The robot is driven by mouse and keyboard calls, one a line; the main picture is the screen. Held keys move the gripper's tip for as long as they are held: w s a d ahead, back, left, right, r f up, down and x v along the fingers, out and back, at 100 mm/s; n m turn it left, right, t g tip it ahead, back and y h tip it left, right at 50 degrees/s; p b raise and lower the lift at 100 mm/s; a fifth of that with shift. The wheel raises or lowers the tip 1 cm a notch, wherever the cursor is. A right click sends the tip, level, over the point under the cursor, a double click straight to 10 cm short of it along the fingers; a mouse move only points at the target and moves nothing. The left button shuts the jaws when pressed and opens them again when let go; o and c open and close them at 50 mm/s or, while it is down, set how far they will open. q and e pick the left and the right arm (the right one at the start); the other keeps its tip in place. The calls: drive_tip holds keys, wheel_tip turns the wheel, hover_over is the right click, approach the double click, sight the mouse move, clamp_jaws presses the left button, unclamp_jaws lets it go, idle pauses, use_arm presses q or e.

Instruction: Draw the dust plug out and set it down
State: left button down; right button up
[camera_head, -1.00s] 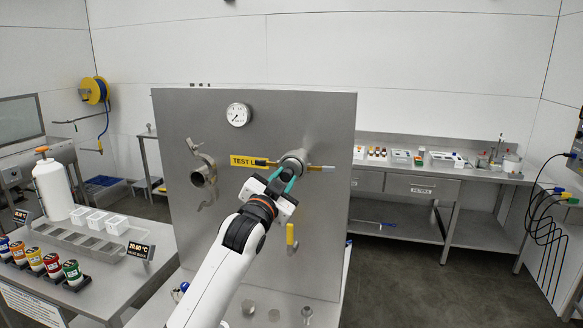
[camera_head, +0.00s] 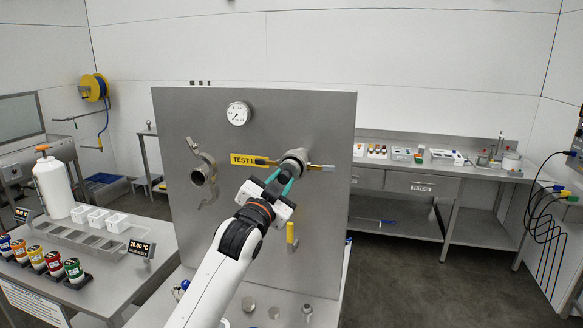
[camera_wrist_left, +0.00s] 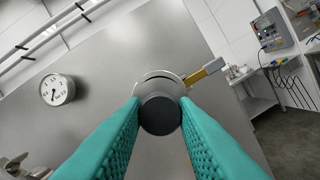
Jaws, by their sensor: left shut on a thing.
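The dust plug (camera_wrist_left: 160,115) is a dark round cap seen end-on in the left wrist view, in front of a metal port (camera_wrist_left: 162,78) on the upright steel panel. My left gripper (camera_wrist_left: 160,118) has its teal fingers on both sides of the plug and is shut on it. In the head view my left gripper (camera_head: 281,184) is at the port (camera_head: 293,160), right of the yellow test label (camera_head: 243,160). The fingers hide the plug there, and I cannot tell how far it sits in the port. My right gripper is not in view.
Yellow-handled valves (camera_head: 291,236) stick out near the port. A gauge (camera_head: 238,113) and a clamp fitting (camera_head: 202,172) are on the panel (camera_head: 330,220). Several small metal parts (camera_head: 274,312) stand on the ledge below. A side table (camera_head: 150,215) is at the left.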

use_arm(q)
drive_tip(key=shift+s, duration=0.1)
drive_tip(key=shift+s+a+r+p, duration=0.1)
drive_tip(key=shift+s+a+p, duration=0.1)
drive_tip(key=shift+s+p, duration=0.3)
drive_tip(key=shift+r+p+v, duration=0.2)
drive_tip(key=shift+p+v, duration=0.2)
drive_tip(key=shift+v, duration=0.8)
drive_tip(key=shift+r+p+v, duration=0.15)
drive_tip(key=shift+p+v, duration=0.2)
drive_tip(key=shift+v, duration=0.85)
drive_tip(key=shift+d, duration=0.25)
